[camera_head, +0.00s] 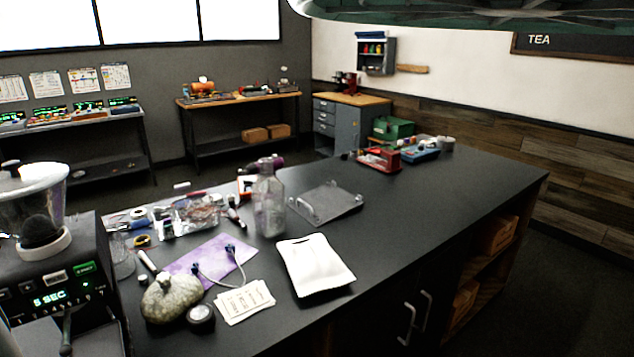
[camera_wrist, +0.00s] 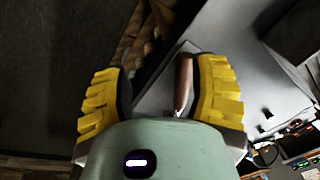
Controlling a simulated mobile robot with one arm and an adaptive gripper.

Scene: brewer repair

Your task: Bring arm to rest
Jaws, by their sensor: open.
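My gripper (camera_wrist: 158,95) shows in the wrist view with its two yellow ridged fingers spread apart. It is open. Nothing is clearly held between the fingers. A brownish, elongated shape (camera_wrist: 184,85) shows beside the right finger; I cannot tell what it is or how far off it lies. My gripper does not show in the head view.
A brewer or grinder machine (camera_head: 50,280) stands at the left. The counter's far right half is mostly clear.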

